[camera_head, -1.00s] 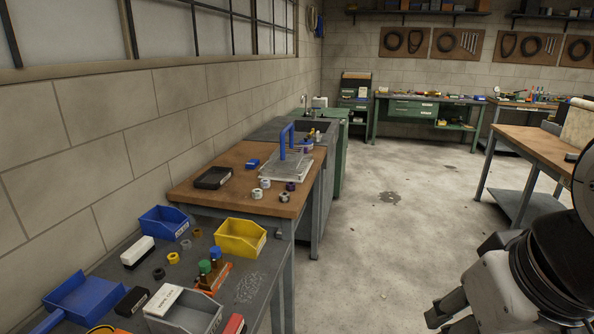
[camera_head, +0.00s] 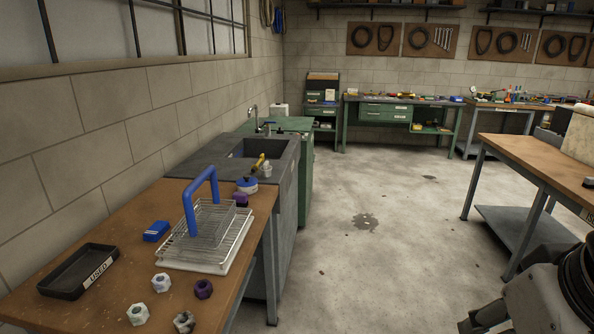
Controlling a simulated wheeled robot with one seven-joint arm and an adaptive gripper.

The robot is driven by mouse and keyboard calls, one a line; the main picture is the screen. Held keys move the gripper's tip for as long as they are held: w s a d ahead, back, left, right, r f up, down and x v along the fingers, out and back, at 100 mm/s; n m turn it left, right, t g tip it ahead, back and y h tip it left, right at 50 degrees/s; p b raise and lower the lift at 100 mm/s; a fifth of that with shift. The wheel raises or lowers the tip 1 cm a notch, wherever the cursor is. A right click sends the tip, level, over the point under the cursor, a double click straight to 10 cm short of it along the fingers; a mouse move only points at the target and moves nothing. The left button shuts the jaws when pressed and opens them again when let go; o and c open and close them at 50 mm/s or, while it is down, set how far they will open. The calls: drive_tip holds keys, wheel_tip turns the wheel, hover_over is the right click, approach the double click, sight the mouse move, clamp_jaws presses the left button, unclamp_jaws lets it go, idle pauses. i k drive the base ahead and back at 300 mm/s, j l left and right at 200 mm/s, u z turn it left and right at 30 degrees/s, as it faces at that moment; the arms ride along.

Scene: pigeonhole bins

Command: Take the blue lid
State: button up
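A small round white container with a blue top, which looks like the blue lid (camera_head: 247,182), sits at the back right of the wooden bench, near the sink. A small blue block-like object (camera_head: 156,231) lies on the bench left of the wire rack; I cannot tell exactly what it is. My gripper (camera_head: 480,320) shows only partly at the lower right edge, over the floor and well away from the bench. Whether its fingers are open or shut does not show.
The wooden bench (camera_head: 130,210) holds a wire basket with a blue handle (camera_head: 205,222) on a rack, a black tray labelled USED (camera_head: 80,270) and several nuts. A sink (camera_head: 262,147) adjoins behind. A second table (camera_head: 540,155) stands right; the floor (camera_head: 350,270) between is clear.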

sight(247, 181)
drive_tip(key=i, duration=1.85)
drive_tip(key=i+u, duration=0.3)
drive_tip(key=i, duration=0.15)
drive_tip(key=i+l+u, duration=0.6)
drive_tip(key=i, duration=0.25)
drive_tip(key=j, duration=0.1)
